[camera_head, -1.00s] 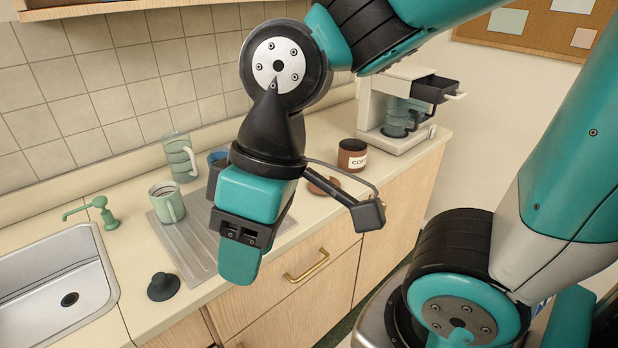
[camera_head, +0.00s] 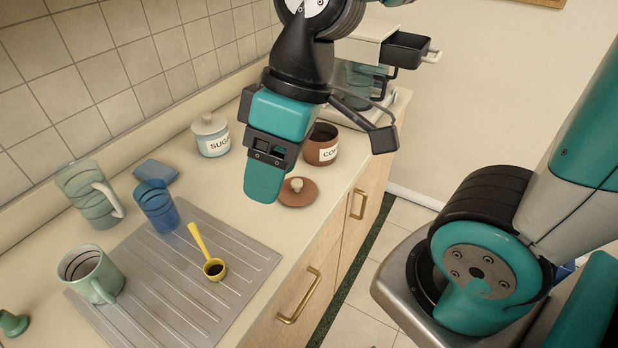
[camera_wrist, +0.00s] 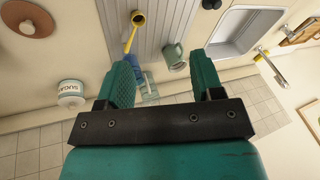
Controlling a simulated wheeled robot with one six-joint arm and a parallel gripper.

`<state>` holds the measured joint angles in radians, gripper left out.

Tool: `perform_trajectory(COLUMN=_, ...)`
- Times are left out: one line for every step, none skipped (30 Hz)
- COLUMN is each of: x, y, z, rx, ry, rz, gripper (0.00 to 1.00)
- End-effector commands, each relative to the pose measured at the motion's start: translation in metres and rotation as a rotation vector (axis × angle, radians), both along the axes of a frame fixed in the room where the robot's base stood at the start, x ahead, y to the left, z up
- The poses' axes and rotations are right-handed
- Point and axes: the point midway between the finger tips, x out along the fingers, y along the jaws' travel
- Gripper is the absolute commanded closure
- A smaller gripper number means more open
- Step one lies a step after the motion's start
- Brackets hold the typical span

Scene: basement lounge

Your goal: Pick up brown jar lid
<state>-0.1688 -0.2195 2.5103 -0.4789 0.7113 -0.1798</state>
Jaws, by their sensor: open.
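The brown jar lid (camera_head: 299,192) lies on the counter, its pale knob up, in front of the brown coffee jar (camera_head: 322,146).
A white sugar jar (camera_head: 211,135) stands behind my gripper. A coffee machine (camera_head: 366,80) is at the back right. The metal drainboard (camera_head: 190,275) at left holds a yellow scoop (camera_head: 205,250), a blue cup (camera_head: 157,206) and a green mug (camera_head: 95,275). The counter edge is close to the lid.

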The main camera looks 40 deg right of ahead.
Motion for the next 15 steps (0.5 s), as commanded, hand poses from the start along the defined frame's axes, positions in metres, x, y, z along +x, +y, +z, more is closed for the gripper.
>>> perform_trajectory(x=0.025, y=-0.013, z=-0.007, rx=-0.002, ry=-0.014, rz=0.019, gripper=0.39)
perform_trajectory(x=0.040, y=-0.023, z=-0.011, rx=-0.003, ry=-0.031, rz=0.043, gripper=0.39)
perform_trajectory(x=0.062, y=-0.039, z=-0.018, rx=-0.004, ry=-0.056, rz=0.078, gripper=0.39)
perform_trajectory(x=0.077, y=-0.052, z=-0.024, rx=-0.004, ry=-0.076, rz=0.107, gripper=0.39)
perform_trajectory(x=0.092, y=-0.068, z=-0.030, rx=-0.006, ry=-0.095, rz=0.135, gripper=0.39)
perform_trajectory(x=0.109, y=-0.089, z=-0.040, rx=-0.008, ry=-0.124, rz=0.174, gripper=0.39)
perform_trajectory(x=0.121, y=-0.106, z=-0.047, rx=-0.010, ry=-0.145, rz=0.204, gripper=0.39)
perform_trajectory(x=0.131, y=-0.123, z=-0.054, rx=-0.013, ry=-0.165, rz=0.230, gripper=0.39)
perform_trajectory(x=0.141, y=-0.145, z=-0.064, rx=-0.016, ry=-0.191, rz=0.266, gripper=0.39)
perform_trajectory(x=0.148, y=-0.161, z=-0.071, rx=-0.019, ry=-0.208, rz=0.290, gripper=0.39)
perform_trajectory(x=0.153, y=-0.176, z=-0.078, rx=-0.023, ry=-0.225, rz=0.313, gripper=0.39)
perform_trajectory(x=0.158, y=-0.193, z=-0.087, rx=-0.026, ry=-0.245, rz=0.341, gripper=0.39)
perform_trajectory(x=0.161, y=-0.204, z=-0.092, rx=-0.029, ry=-0.258, rz=0.357, gripper=0.39)
perform_trajectory(x=0.163, y=-0.214, z=-0.097, rx=-0.032, ry=-0.270, rz=0.374, gripper=0.39)
perform_trajectory(x=0.165, y=-0.224, z=-0.102, rx=-0.035, ry=-0.282, rz=0.392, gripper=0.39)
